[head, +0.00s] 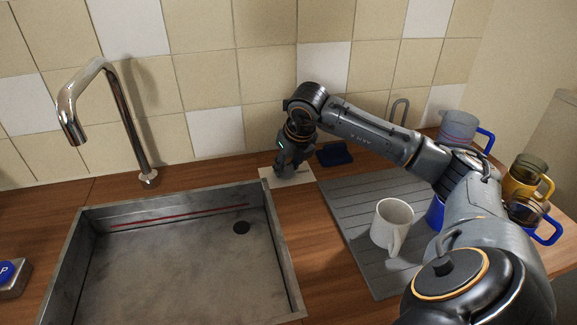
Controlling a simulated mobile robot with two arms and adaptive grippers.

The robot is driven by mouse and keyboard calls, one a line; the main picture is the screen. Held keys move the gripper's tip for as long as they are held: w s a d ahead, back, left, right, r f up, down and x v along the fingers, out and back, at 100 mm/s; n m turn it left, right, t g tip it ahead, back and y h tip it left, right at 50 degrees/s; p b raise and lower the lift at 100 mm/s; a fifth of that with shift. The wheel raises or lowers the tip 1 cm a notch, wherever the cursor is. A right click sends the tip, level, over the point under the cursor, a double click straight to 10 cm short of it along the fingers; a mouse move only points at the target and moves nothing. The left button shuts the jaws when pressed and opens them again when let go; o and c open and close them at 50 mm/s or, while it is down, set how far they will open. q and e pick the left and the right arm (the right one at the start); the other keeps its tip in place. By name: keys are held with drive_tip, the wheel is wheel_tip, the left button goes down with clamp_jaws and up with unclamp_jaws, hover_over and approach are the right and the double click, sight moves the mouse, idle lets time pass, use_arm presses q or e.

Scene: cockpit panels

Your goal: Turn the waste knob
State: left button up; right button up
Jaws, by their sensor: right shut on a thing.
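My right gripper (286,170) points down at a small pale plate (302,178) on the wooden counter, behind the sink's back right corner. Its fingers are shut on the waste knob at this plate. The knob itself is mostly hidden by the fingers, so its angle cannot be told. My left gripper is not in view.
A chrome tap (130,120) stands behind the sink. A grey ribbed drainer mat (345,210) with a white mug (391,222) lies to the right, partly under my right arm. Several coloured mugs stand farther right. A dark blue object (334,154) sits close right of the gripper. Tiled wall behind.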

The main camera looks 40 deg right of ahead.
drive_tip(key=m+h, duration=0.1)
drive_tip(key=m, duration=0.2)
drive_tip(key=m+g+h, duration=0.1)
drive_tip(key=m, duration=0.2)
drive_tip(key=shift+w+a, duration=0.15)
idle(0.4)
drive_tip(key=o, duration=1.2)
drive_tip(key=v, duration=1.2)
drive_tip(key=shift+w, duration=0.15)
